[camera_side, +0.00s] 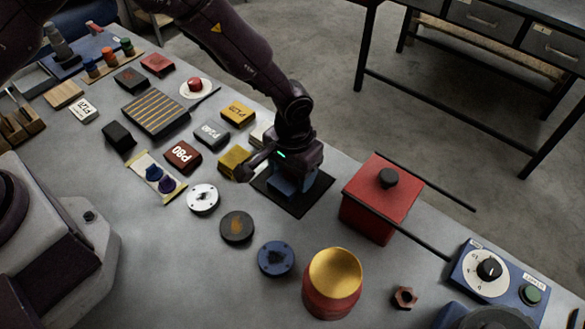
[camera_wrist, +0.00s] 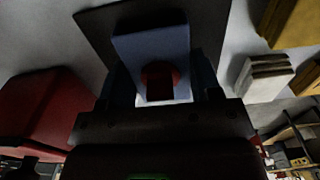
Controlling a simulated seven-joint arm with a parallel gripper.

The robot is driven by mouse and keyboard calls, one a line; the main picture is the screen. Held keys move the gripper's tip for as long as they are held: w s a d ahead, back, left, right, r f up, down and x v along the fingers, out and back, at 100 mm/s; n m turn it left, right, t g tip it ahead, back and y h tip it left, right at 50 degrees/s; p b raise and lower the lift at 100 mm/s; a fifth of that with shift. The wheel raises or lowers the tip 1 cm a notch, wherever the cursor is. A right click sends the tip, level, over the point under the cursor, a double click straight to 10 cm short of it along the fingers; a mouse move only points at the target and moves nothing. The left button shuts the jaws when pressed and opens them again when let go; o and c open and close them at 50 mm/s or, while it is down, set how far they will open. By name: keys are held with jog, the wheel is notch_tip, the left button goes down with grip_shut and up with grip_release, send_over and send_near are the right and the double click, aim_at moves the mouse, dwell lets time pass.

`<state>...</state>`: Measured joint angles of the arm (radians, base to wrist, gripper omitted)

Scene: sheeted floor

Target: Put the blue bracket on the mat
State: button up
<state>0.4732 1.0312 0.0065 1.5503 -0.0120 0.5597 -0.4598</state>
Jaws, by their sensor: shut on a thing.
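The blue bracket (camera_side: 288,187) is between the fingers of my gripper (camera_side: 293,178), which is shut on it. The black mat (camera_side: 299,209) lies flat on the grey table directly beneath them. In the wrist view the bracket (camera_wrist: 150,45) shows as a blue upright face with a dark red round patch low on it. The mat (camera_wrist: 95,24) shows dark behind it. The bracket is over the mat and looks low, but I cannot tell whether its underside touches. My fingers and hand hide part of the bracket.
A red box with a black knob (camera_side: 382,205) stands close to the right of the mat. Yellow blocks (camera_side: 233,160) and a white disc (camera_side: 203,198) lie to the left. A dark disc (camera_side: 237,227), a blue disc (camera_side: 276,258) and a red-gold pot (camera_side: 333,285) stand in front.

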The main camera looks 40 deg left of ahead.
jog(key=o, duration=1.1)
jog(key=shift+f, duration=0.1)
jog(key=shift+c, duration=0.2)
notch_tip(320, 180, up, 12)
jog(key=shift+r, duration=0.2)
jog(key=s+a+r+t, duration=0.1)
jog(key=a+r, duration=0.2)
jog(key=r, duration=0.3)
jog(key=s+a+r, duration=0.1)
jog(key=a+r, duration=0.3)
jog(key=r, duration=0.1)
jog(key=s+a+r+t, duration=0.2)
jog(key=s+a+r, duration=0.3)
jog(key=s, duration=0.4)
jog(key=s+a+r+t, duration=0.2)
jog(key=s+a+r, duration=0.3)
jog(key=s+a, duration=0.3)
jog(key=shift+s+a+r+t, duration=0.3)
jog(key=shift+s+r, duration=0.1)
jog(key=shift+s, duration=0.55)
